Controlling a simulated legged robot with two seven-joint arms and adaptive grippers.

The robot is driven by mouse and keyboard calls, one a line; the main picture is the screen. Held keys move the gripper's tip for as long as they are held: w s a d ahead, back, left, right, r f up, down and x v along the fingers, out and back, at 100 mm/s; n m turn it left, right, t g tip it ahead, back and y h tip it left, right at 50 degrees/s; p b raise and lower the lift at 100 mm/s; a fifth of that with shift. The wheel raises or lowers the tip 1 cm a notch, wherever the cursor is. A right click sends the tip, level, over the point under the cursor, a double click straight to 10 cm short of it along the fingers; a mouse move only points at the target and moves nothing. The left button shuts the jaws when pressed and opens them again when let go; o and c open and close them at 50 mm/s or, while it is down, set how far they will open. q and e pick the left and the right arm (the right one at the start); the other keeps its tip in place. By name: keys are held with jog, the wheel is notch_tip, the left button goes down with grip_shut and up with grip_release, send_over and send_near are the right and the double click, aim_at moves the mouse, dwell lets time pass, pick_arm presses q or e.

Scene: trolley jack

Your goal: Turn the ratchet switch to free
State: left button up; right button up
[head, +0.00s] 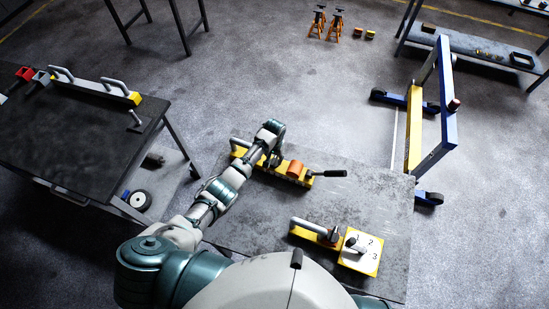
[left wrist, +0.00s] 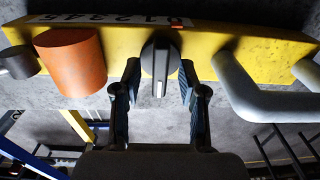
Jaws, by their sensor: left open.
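The ratchet device is a yellow bar (head: 305,181) on the grey table, with an orange cylinder (head: 295,168) and a black-gripped lever (head: 330,173) at its right end. In the left wrist view, the bar (left wrist: 225,45) carries a dark round switch (left wrist: 160,62) with a raised, pale-edged tab. The orange cylinder (left wrist: 70,62) is left of it. My left gripper (left wrist: 160,82) is open, its two fingers on either side of the switch; contact is not clear. In the head view, my left gripper (head: 271,158) is at the bar and hides the switch. My right gripper is not seen.
A grey handle (left wrist: 270,95) on the bar is close to the right finger. On the grey table (head: 230,228) stand another yellow device with a handle (head: 317,231) and a numbered dial plate (head: 360,262). A dark workbench (head: 70,140) is left, a blue-yellow frame (head: 440,140) right.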

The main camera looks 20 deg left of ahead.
aim_at(275, 159)
pick_arm(q)
notch_tip(275, 159, up, 12)
jog(key=shift+f, duration=0.15)
dwell(0.7)
